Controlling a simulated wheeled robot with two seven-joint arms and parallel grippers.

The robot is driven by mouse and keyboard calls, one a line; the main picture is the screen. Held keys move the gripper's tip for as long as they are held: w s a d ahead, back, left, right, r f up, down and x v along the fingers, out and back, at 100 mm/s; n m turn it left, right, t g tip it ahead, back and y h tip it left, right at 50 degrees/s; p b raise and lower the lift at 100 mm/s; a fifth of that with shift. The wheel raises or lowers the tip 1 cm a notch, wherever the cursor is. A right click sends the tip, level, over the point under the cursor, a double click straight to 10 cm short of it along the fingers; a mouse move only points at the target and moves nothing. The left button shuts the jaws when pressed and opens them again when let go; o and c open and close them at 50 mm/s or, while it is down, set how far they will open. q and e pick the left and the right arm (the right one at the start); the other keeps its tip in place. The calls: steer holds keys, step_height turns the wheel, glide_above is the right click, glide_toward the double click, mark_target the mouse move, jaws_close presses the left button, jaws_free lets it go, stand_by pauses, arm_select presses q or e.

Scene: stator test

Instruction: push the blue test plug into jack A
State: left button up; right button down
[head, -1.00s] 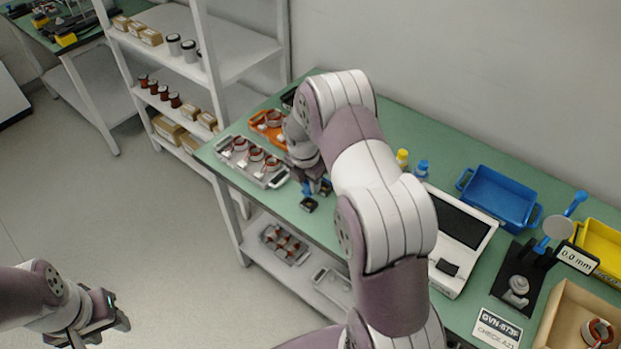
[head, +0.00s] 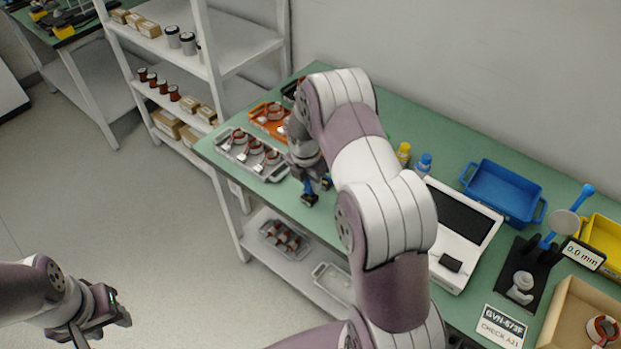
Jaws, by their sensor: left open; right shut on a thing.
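My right gripper (head: 316,188) reaches over the green bench near its front edge, just right of the grey tray of stators. It is shut on a small blue thing, which looks like the blue test plug (head: 311,187); dark gripper parts cover much of it. A small black piece (head: 309,200) shows at its lower end, and I cannot tell whether they touch the bench. My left gripper (head: 104,324) is open and empty over the floor at lower left. A white tester (head: 462,225) with a dark screen stands right of my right arm. Jack A cannot be made out.
The grey tray (head: 232,152) holds several stators; an orange tray (head: 258,122) lies behind it. Yellow (head: 404,151) and blue (head: 425,162) bottles, a blue bin (head: 505,191), a gauge stand (head: 519,263) and a cardboard box (head: 567,309) stand right of my arm, which hides the middle of the bench.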

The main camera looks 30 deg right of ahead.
steer(key=shift+f, duration=0.65)
stand_by(0.5)
steer(key=shift+f, duration=0.35)
steer(key=c, duration=0.8)
jaws_free()
steer(key=r, duration=0.4)
steer(key=a+r+b, duration=0.1)
steer(key=r, duration=0.7)
steer(key=shift+s+a+r+b, duration=0.25)
steer(key=shift+s+a+b, duration=0.05)
steer(key=shift+s, duration=0.05)
